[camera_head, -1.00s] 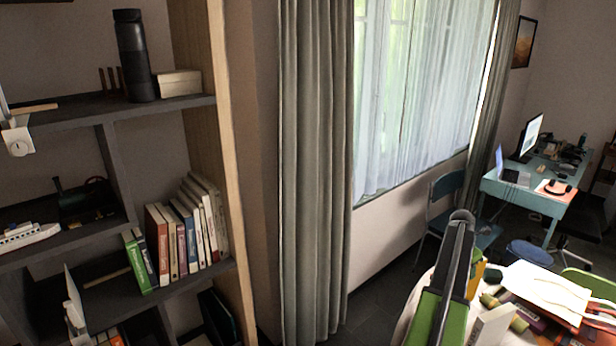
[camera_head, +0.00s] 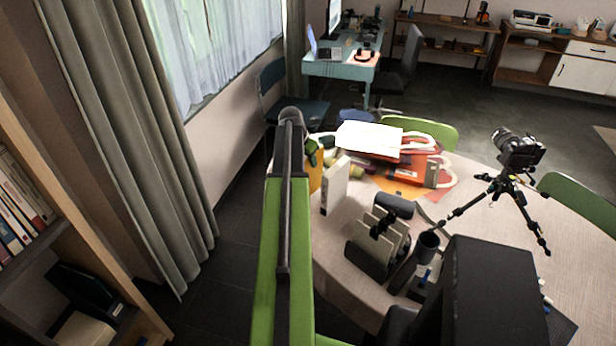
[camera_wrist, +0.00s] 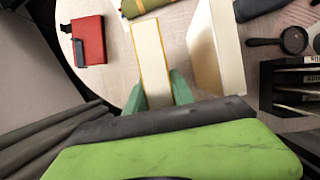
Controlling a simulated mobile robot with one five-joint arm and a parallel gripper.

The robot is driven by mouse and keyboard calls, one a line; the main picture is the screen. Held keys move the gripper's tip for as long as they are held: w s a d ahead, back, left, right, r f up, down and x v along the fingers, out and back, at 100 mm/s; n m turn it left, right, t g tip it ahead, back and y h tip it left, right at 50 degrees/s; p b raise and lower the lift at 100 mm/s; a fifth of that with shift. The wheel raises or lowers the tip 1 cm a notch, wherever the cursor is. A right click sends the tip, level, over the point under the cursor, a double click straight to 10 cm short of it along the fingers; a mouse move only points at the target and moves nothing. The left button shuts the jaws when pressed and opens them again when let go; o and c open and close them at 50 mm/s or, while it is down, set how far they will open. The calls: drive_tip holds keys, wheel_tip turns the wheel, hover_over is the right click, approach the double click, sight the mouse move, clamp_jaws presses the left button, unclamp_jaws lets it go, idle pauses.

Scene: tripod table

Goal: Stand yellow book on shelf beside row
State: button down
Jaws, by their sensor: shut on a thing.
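The yellow book (camera_wrist: 152,50) is between the green fingers of my gripper (camera_wrist: 157,88) in the wrist view, its pale page edge facing the camera between thin yellow covers. In the head view, a strip of the yellow book (camera_head: 316,178) shows behind my arm, at the table's left side; the rest is hidden. The wrist view does not settle whether it touches the table. The shelf (camera_head: 62,228) is at the far left of the head view, with part of the book row (camera_head: 18,212) cut off by the picture's edge.
A white book (camera_head: 335,187) stands close beside the yellow one, also in the wrist view (camera_wrist: 213,45). The round table (camera_head: 465,215) also bears a book rack (camera_head: 375,245), bags (camera_head: 425,170) and a tripod with camera (camera_head: 510,185). Dark floor (camera_head: 240,255) lies between shelf and table.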

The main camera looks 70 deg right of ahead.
sight(309, 168)
drive_tip(key=shift+f+b, duration=1.95)
drive_tip(key=shift+f, duration=0.05)
drive_tip(key=c, duration=1.1)
unclamp_jaws()
drive_tip(key=shift+r, duration=0.1)
drive_tip(key=shift+r, duration=0.1)
drive_tip(key=p+v, duration=1.1)
drive_tip(key=shift+a+r, duration=0.1)
drive_tip(key=shift+r, duration=0.3)
drive_tip(key=shift+w+a+r+p, duration=0.1)
drive_tip(key=shift+a+r+p, duration=0.1)
drive_tip(key=shift+p, duration=0.15)
drive_tip(key=shift+f, duration=0.1)
